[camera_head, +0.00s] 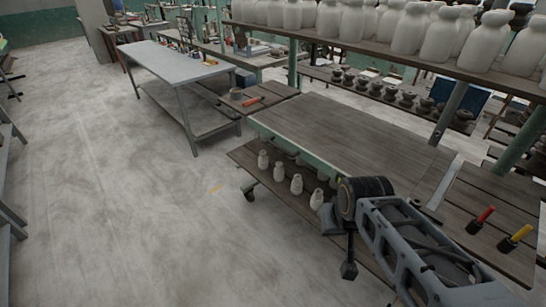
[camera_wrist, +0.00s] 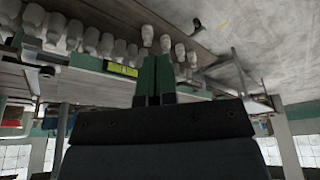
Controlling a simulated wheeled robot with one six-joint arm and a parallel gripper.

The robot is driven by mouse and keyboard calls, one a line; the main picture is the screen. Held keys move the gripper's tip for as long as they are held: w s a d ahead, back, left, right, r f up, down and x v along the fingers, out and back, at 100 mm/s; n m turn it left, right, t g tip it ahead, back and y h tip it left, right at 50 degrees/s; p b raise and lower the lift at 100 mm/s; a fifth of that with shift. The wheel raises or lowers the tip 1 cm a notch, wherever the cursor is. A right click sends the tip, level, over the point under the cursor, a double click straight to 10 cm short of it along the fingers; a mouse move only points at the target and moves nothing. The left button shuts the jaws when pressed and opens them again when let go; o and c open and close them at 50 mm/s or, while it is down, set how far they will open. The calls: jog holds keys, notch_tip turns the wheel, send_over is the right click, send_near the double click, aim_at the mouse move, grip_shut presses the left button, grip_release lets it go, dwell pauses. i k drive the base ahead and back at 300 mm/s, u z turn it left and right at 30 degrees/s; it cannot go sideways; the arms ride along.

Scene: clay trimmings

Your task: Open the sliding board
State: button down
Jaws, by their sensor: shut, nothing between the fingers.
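A wide brown plank top (camera_head: 350,135), which looks like the sliding board, lies on the green-framed work table in the head view. A pale metal strip (camera_head: 441,186) crosses the top near its right end. I cannot tell from these frames how far the board is open. My gripper (camera_wrist: 155,62) is shut and empty in the wrist view, its two dark green fingers side by side. In the head view my arm reaches over the table's front edge, and its dark end hangs in front of the lower shelf. No contact between the fingers and the board shows.
White bottles (camera_head: 296,184) stand on the lower shelf (camera_head: 265,178) beside my arm. Red-handled (camera_head: 480,219) and yellow-handled (camera_head: 515,238) tools lie at the table's right end. A grey metal table (camera_head: 175,62) stands further back.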

aim_at(340, 142)
jog(key=u, duration=0.35)
jog(key=i, duration=0.95)
jog(key=u, duration=0.15)
